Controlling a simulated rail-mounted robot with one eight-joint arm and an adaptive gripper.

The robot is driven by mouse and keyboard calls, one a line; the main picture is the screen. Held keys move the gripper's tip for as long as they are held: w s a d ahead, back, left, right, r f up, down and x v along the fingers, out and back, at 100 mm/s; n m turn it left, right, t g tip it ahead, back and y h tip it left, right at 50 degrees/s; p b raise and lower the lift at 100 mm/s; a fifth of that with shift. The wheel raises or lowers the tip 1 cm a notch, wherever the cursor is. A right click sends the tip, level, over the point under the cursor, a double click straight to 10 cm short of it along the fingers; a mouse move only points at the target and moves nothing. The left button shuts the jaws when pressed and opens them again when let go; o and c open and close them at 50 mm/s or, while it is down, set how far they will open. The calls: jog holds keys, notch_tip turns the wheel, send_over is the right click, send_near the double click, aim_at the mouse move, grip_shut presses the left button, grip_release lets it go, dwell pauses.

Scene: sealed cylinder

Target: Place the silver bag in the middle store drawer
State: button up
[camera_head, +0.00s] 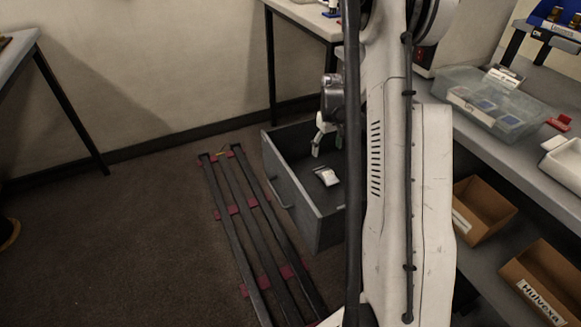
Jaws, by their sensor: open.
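An open grey drawer (290,195) stands pulled out near the middle of the head view, with a handle on its front. Its right part is hidden behind my arm. A small silver-white bag (327,176) lies on the floor of this drawer. My gripper (316,150) is above the drawer, pointing down, just up and left of the bag. It looks open and apart from the bag, though it is small in the view. I cannot tell from this view whether this is the middle drawer.
Dark floor rails (245,220) with red pads run left of the drawer. At the right, a shelf holds a clear plastic box (490,102), with cardboard bins (540,285) below it. A table (300,14) stands at the back.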

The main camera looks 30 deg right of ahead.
jog(key=s+a+r+t, duration=0.1)
jog(key=s+a+r, duration=0.2)
jog(key=a+r, duration=0.7)
jog(key=s+a+r+t, duration=0.2)
jog(key=s+a+r, duration=0.1)
jog(key=a+r, duration=0.75)
jog(key=s+a+r+t, duration=0.2)
jog(key=s+a, duration=0.5)
jog(key=s, duration=0.1)
jog(key=s+a+r+n+t, duration=0.1)
jog(key=s+a+r, duration=0.1)
jog(key=s+a, duration=0.6)
jog(key=shift+s+a+r+t, duration=0.2)
jog(key=shift+s+r+t, duration=0.2)
jog(key=shift+s, duration=0.1)
notch_tip(320, 180, up, 14)
jog(key=p, duration=1.4)
